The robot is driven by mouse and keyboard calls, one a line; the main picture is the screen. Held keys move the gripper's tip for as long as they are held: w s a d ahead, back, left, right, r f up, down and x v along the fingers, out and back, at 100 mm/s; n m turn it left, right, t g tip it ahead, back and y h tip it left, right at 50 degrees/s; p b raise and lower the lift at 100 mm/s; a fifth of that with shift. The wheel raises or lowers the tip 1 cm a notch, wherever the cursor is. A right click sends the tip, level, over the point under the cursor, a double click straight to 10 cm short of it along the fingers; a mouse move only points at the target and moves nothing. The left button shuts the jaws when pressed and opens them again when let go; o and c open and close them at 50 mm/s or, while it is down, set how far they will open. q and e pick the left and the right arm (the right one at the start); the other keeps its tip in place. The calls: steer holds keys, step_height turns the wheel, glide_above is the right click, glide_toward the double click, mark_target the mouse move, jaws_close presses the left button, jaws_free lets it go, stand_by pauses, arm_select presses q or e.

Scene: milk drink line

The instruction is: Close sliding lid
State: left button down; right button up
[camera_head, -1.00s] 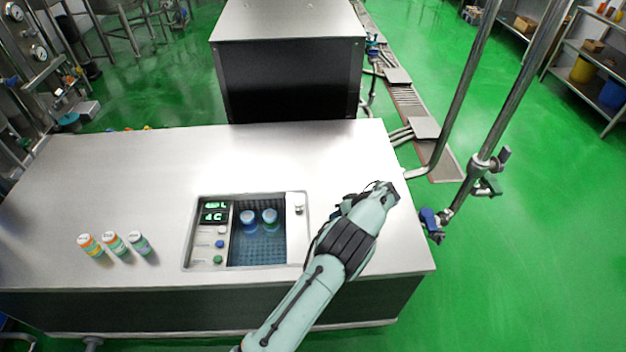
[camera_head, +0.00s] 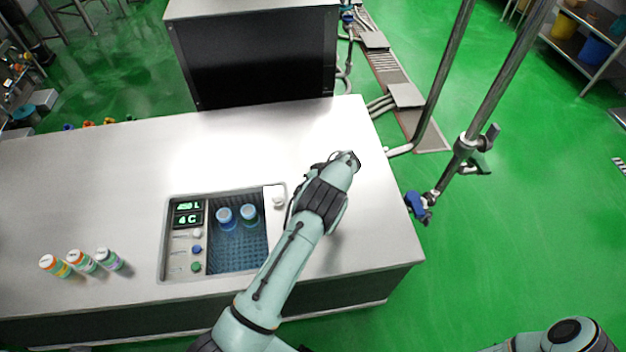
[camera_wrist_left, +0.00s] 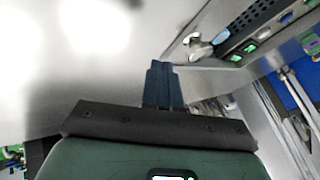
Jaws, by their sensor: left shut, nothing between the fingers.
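The cooler unit (camera_head: 168,240) is set into the steel counter, and its well (camera_head: 238,255) stands uncovered. Two blue-capped bottles (camera_head: 224,216) (camera_head: 249,214) stand inside. The white sliding lid (camera_head: 273,222) shows as a narrow strip at the well's right side, with a pale knob (camera_head: 278,202) on it. My left arm reaches over the counter just right of the lid, and its gripper is mostly hidden in the head view. In the left wrist view my left gripper (camera_wrist_left: 160,68) is shut and empty, close to a pale knob (camera_wrist_left: 196,46). My right gripper is out of view.
Three small bottles (camera_head: 83,261) stand on the counter (camera_head: 110,190) left of the cooler. Lit displays (camera_head: 188,213) and buttons line the well's left side. Pipes (camera_head: 487,105) rise beyond the counter's right edge. The counter behind the cooler is clear.

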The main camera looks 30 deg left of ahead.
arm_select(q)
steer(key=x, duration=0.3)
steer(key=shift+a+f, duration=0.1)
steer(key=shift+a, duration=0.2)
steer(key=shift+s+a, duration=0.6)
steer(key=shift+s, duration=0.35)
steer(key=shift+s+a, duration=0.35)
steer(key=shift+s, duration=0.15)
steer(key=shift+a, duration=0.1)
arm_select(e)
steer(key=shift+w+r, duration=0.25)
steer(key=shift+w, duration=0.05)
